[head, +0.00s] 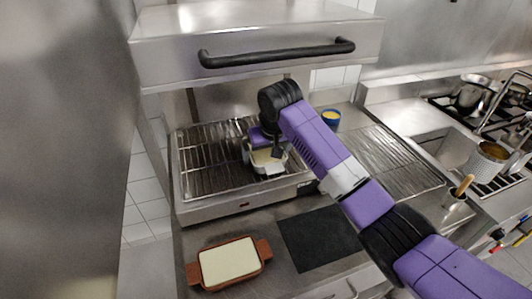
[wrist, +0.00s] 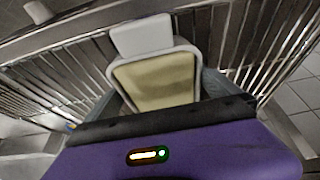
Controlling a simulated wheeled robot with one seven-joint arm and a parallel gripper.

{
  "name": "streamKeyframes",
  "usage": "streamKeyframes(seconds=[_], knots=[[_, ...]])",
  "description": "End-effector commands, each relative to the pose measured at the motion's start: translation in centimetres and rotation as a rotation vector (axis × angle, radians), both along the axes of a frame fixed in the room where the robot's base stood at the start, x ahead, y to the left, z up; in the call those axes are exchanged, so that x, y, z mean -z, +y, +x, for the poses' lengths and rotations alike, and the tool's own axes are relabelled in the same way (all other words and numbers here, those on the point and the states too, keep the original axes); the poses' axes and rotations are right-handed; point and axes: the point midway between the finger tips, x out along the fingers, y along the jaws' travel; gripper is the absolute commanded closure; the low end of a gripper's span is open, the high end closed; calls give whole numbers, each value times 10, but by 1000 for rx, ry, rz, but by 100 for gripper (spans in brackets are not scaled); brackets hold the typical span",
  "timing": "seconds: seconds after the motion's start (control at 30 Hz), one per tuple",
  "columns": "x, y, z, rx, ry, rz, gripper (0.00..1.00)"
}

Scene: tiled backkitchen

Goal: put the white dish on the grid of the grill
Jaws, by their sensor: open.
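The white dish (head: 274,169) has a pale yellow filling and a flat white handle. It is on the front right part of the grill's grid (head: 205,168), and appears to rest on the bars. In the wrist view the dish (wrist: 143,36) lies below my gripper, with the bars (wrist: 60,72) around it. My gripper (head: 266,148) is open, and its fingers (wrist: 160,97) stand on either side of the dish's near end. My gripper hides part of the dish in the head view. Whether a finger touches the dish, I cannot tell.
The grill's raised hood with a black handle (head: 278,54) hangs above the grid. A brown dish with cream filling (head: 230,262) and a dark mat (head: 318,238) lie on the counter in front. A blue cup (head: 331,119) stands right of the grill. A sink and pots are far right.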

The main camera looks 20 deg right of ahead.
Motion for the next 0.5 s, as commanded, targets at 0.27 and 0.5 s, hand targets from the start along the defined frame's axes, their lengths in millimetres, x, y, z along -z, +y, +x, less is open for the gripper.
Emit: streamKeyframes(seconds=[0.27,0.5], knots=[[-9,1,-2,-1,-3,1,0],[-50,0,-19,-1,-6,2,0]])
